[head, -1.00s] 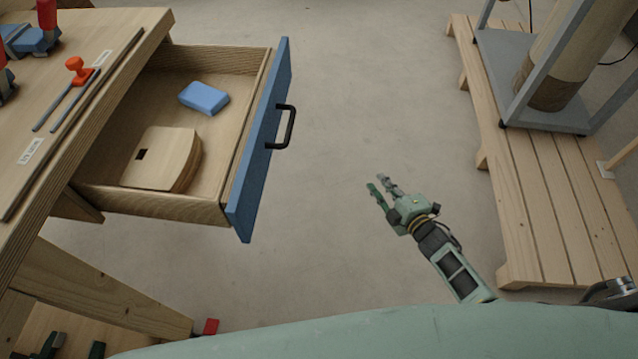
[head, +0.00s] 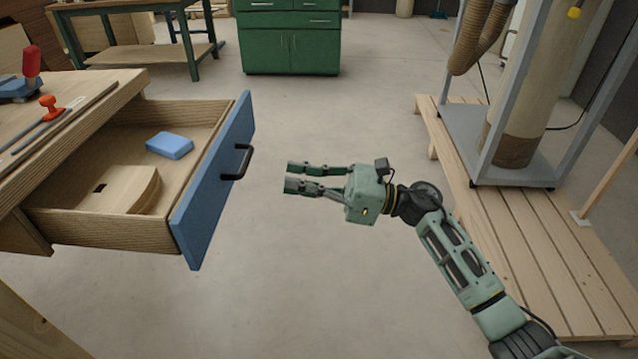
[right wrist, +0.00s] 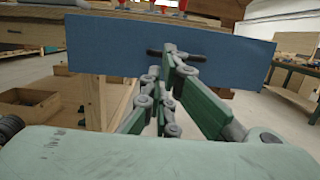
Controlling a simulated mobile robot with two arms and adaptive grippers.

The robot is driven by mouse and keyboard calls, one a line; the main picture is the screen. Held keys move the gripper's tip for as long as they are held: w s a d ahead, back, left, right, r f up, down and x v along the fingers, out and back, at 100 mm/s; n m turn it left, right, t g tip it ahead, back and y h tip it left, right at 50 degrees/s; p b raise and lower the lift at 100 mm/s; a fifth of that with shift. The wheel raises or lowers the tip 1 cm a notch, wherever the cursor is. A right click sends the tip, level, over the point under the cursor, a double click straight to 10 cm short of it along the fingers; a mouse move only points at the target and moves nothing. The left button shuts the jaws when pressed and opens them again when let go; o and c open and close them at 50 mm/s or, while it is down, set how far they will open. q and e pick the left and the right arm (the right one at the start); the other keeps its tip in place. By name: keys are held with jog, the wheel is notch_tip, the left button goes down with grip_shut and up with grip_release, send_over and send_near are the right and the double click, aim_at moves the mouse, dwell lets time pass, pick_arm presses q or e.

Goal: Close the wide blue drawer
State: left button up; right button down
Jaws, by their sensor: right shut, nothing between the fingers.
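The wide blue drawer (head: 213,180) is pulled out of the wooden workbench (head: 120,88) at the left. Its blue front has a dark bar handle (head: 237,162). A blue block (head: 169,145) and a curved wooden piece (head: 118,190) lie inside it. My right gripper (head: 287,177) is to the right of the drawer front, pointing at it, shut and empty, with a gap between. In the right wrist view the blue front (right wrist: 110,47) spans the top, and the fingers (right wrist: 168,62) overlap the handle region. My left gripper is not in view.
A wooden pallet (head: 530,240) with a grey-framed machine (head: 520,150) stands at the right. A green cabinet (head: 290,40) and a green bench (head: 135,50) stand at the back. Clear floor (head: 330,120) lies between the drawer and the pallet.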

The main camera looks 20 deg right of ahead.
pick_arm(q)
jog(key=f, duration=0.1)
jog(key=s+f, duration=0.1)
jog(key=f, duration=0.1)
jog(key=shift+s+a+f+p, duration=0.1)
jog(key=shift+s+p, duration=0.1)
jog(key=shift+p, duration=0.15)
pick_arm(e)
jog(key=x, duration=0.7)
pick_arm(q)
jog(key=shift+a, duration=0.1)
pick_arm(e)
jog(key=shift+a, duration=0.15)
